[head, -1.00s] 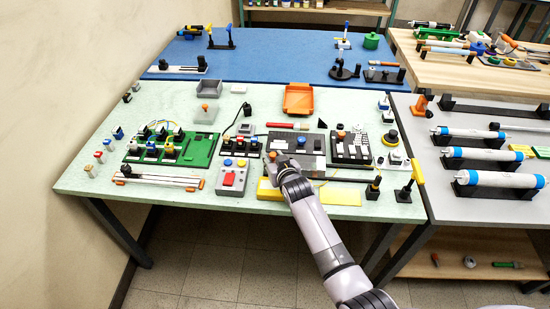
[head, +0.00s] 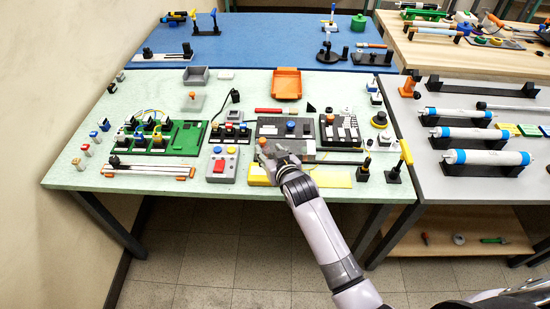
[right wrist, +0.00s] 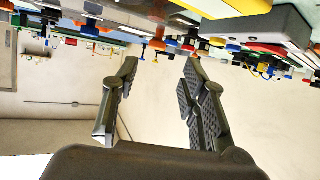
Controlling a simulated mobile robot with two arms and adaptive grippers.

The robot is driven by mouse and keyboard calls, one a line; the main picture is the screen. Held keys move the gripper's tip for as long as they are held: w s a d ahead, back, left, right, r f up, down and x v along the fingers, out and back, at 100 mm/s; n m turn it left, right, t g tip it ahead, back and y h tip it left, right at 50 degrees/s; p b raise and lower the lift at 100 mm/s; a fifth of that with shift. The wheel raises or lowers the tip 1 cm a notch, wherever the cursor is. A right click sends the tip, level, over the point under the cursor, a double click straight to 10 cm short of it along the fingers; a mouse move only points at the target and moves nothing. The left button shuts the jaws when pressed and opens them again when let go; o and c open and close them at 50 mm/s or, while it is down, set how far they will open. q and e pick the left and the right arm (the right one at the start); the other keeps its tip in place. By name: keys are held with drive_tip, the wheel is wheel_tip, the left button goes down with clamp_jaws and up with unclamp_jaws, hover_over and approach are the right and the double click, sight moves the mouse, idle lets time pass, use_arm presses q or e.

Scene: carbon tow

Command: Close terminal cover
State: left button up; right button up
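I cannot tell for sure which part is the terminal cover. A dark grey panel (head: 270,128) with a blue knob lies mid-table, and a black unit with white labels (head: 342,136) and an orange knob stands to its right. My right gripper (head: 272,157) is over the front of the dark panel, close to a small orange knob (head: 262,142). It partly hides what lies below. In the right wrist view my right gripper (right wrist: 155,100) is open, with nothing between its fingers. My left gripper is not in view.
A grey box with red and blue buttons (head: 223,163) stands left of my gripper, near a yellow strip (head: 334,177). A green board (head: 185,138) lies further left. An orange tray (head: 287,83) is at the back. A yellow-handled upright (head: 405,155) stands near the right edge.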

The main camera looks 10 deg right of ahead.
drive_tip(key=shift+v, duration=2.35)
drive_tip(key=s+d+f+g, duration=0.2)
drive_tip(key=s+g, duration=0.1)
drive_tip(key=s, duration=0.8)
drive_tip(key=s+d+f+g+h, duration=0.1)
drive_tip(key=s+d+f+g, duration=0.2)
drive_tip(key=s, duration=0.8)
drive_tip(key=s+d+g, duration=0.2)
drive_tip(key=s+g, duration=0.2)
drive_tip(key=s, duration=0.6)
wheel_tip(320, 180, down, 26)
drive_tip(key=s+g, duration=0.1)
drive_tip(key=s+d+f+n+g, duration=0.1)
drive_tip(key=s+d+f, duration=0.2)
drive_tip(key=s+f, duration=1.4)
drive_tip(key=shift+h, duration=0.3)
